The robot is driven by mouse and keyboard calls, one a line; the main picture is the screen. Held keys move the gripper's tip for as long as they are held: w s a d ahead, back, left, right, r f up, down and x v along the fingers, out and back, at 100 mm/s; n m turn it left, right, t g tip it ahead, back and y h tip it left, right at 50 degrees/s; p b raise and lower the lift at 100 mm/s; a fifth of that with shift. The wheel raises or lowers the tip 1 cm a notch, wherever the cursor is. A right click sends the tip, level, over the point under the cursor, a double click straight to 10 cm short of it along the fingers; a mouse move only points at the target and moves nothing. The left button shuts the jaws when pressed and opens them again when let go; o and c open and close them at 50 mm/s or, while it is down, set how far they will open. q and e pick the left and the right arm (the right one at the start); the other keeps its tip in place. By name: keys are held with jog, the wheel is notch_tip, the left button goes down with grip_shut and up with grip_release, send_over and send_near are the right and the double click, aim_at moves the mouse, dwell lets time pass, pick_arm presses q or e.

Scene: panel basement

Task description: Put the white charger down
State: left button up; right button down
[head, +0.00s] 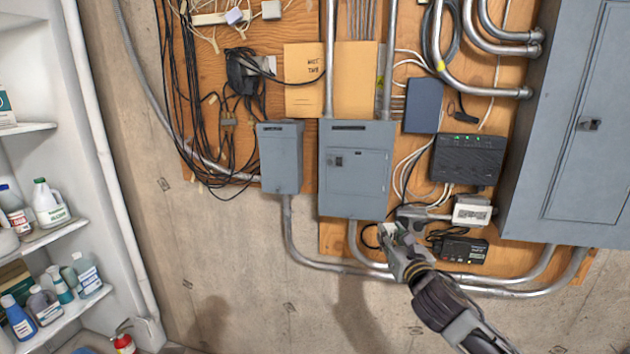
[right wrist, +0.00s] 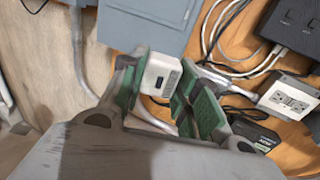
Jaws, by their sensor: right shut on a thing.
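My right gripper (head: 397,238) is in front of the wall just below the middle grey breaker box (head: 357,170). In the right wrist view its green-padded fingers (right wrist: 160,88) are shut on the white charger (right wrist: 160,72), a small white block with a dark marking on its face. The fingers hide part of the charger's sides and its lower end. In the head view the charger is mostly hidden by the gripper and too small to make out clearly. My left gripper is not in view.
A white outlet box (head: 471,210) is on the panel right of my gripper, beneath a black router (head: 467,160). A small black device (head: 460,248) sits below it. Loose cables and metal conduits surround this area. White shelves with bottles (head: 48,203) stand at the left.

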jog(key=s+d+f+h, duration=0.1)
jog(key=s+f, duration=0.4)
jog(key=f, duration=0.6)
jog(key=s+d+f+m+h, duration=0.1)
jog(key=s+f, duration=0.5)
jog(key=f, duration=0.5)
jog(key=shift+f, duration=0.35)
jog(key=s+f, duration=0.4)
jog(key=f, duration=0.2)
jog(key=shift+s, duration=0.3)
jog(key=shift+d+r, duration=0.1)
